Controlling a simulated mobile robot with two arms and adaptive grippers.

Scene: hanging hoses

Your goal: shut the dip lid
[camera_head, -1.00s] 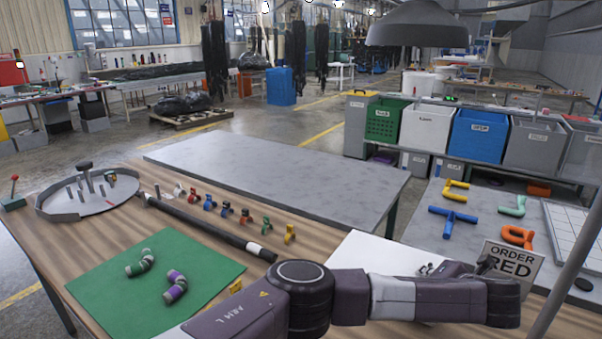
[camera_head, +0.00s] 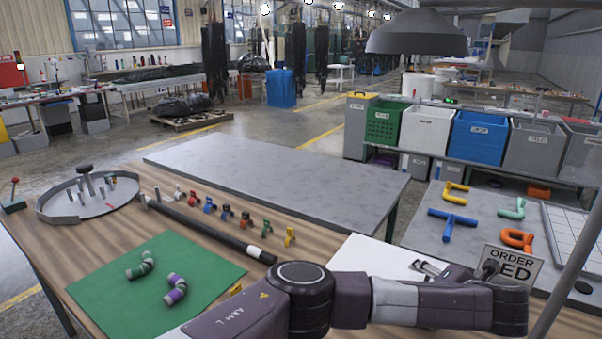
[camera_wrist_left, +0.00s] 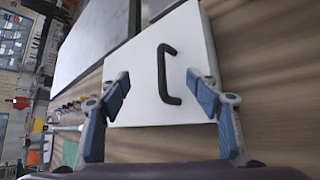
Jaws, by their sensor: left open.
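A white flat panel with a black bar handle, which looks like the dip lid (camera_wrist_left: 190,35), fills the middle of the left wrist view. Its handle (camera_wrist_left: 163,75) is ahead of and between the two fingers of my left gripper (camera_wrist_left: 162,92), which is open and empty. In the head view the white panel (camera_head: 372,256) shows at the front right of the wooden bench, partly hidden behind my left arm. I cannot tell whether it is fully down. A small metal part at its right edge there is partly hidden. My right gripper is not in view.
An order sign (camera_head: 512,266) stands close to the end of my left arm. A green mat (camera_head: 205,258) with two hose pieces, a row of coloured clips (camera_head: 227,211) and a dark rod (camera_head: 215,230) lie on the bench. A grey table (camera_head: 290,178) behind is clear.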

